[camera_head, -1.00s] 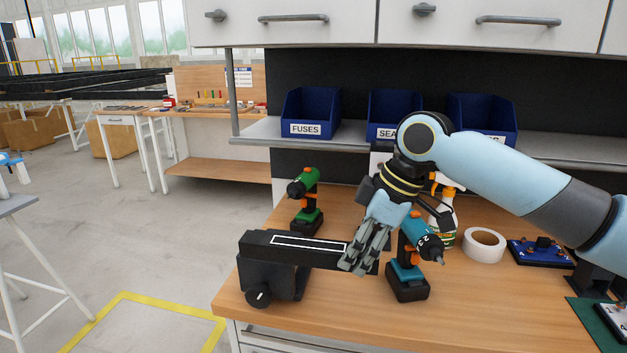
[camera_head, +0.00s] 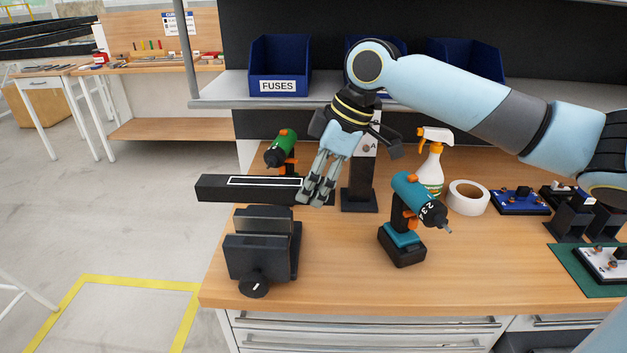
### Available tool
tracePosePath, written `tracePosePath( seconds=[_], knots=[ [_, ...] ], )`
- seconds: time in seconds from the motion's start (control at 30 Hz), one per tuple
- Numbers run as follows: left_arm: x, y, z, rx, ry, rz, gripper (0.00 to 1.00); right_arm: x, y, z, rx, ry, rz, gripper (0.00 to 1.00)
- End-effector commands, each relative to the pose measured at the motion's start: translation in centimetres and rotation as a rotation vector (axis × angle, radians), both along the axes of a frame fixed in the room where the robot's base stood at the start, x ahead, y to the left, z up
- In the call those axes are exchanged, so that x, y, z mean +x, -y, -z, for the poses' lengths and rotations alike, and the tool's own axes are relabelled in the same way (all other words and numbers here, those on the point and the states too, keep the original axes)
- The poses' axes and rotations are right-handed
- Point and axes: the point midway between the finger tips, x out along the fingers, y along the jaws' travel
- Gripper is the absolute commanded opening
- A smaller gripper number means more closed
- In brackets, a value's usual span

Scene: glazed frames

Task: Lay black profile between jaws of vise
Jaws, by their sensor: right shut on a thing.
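The black profile (camera_head: 218,188) is a long dark bar with a white outlined rectangle on its side. My right gripper (camera_head: 317,198) is shut on it near its right end and holds it roughly level. The dark vise (camera_head: 262,257) stands at the left front of the bench, with its round knob facing front and its upright jaws now uncovered. In the picture the profile is just above and behind the vise, apart from the jaws; its exact height is hard to tell. My left gripper is not in view.
A green drill (camera_head: 281,150) stands behind the profile, and a teal drill (camera_head: 406,222) stands right of the vise. A dark stand (camera_head: 359,190), spray bottle (camera_head: 432,165) and tape roll (camera_head: 467,197) are behind. Blue bins (camera_head: 280,66) line the shelf. The front bench top (camera_head: 350,285) is clear.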

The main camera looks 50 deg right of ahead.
Motion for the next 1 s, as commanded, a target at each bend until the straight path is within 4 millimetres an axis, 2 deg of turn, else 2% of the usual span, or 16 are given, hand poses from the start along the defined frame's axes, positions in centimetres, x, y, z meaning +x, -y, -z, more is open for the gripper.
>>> tracePosePath(
  seconds=[0.1,0.2,0.3,0.63,1.0],
  knots=[
    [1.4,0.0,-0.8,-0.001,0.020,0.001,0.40,-0.1,0.0,-0.3,0.002,0.001,0.001,0.00],
    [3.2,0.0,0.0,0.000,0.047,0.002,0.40,0.0,0.0,0.9,0.002,0.001,0.001,0.00],
    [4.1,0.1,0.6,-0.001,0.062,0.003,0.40,-0.1,0.0,2.0,0.003,0.000,0.001,0.00],
    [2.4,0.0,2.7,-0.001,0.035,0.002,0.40,0.0,0.0,5.2,0.002,0.001,0.001,0.00],
    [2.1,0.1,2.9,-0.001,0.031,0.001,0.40,0.0,0.0,5.7,0.001,0.002,0.000,0.00]
  ],
)
